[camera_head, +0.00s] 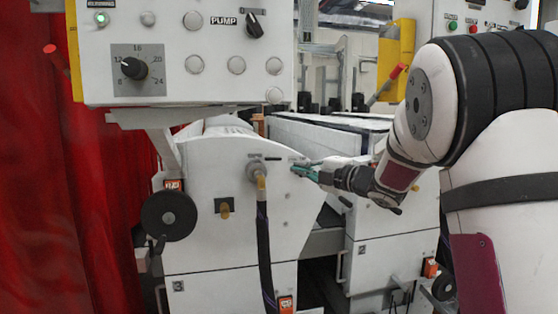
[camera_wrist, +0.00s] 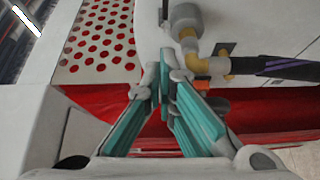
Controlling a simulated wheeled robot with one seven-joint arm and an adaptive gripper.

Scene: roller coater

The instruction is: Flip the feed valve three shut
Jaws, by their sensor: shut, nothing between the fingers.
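A grey round fitting (camera_head: 256,166) with a yellow elbow (camera_head: 261,184) and a dark hose (camera_head: 264,245) is on the white front panel of the machine. In the wrist view the grey fitting (camera_wrist: 188,20) and yellow elbow (camera_wrist: 193,50) show just beyond and to the right of the fingertips. I cannot read a number marking it as feed valve three, or tell its handle position. My gripper (camera_head: 299,170) has green fingers, reaches in from the right and is near the panel, right of the fitting. In the wrist view my gripper (camera_wrist: 165,58) is shut and empty.
A control box (camera_head: 180,85) with knobs and a PUMP switch overhangs the panel. A black handwheel (camera_head: 169,215) is at its left. A red curtain (camera_head: 50,200) hangs at far left.

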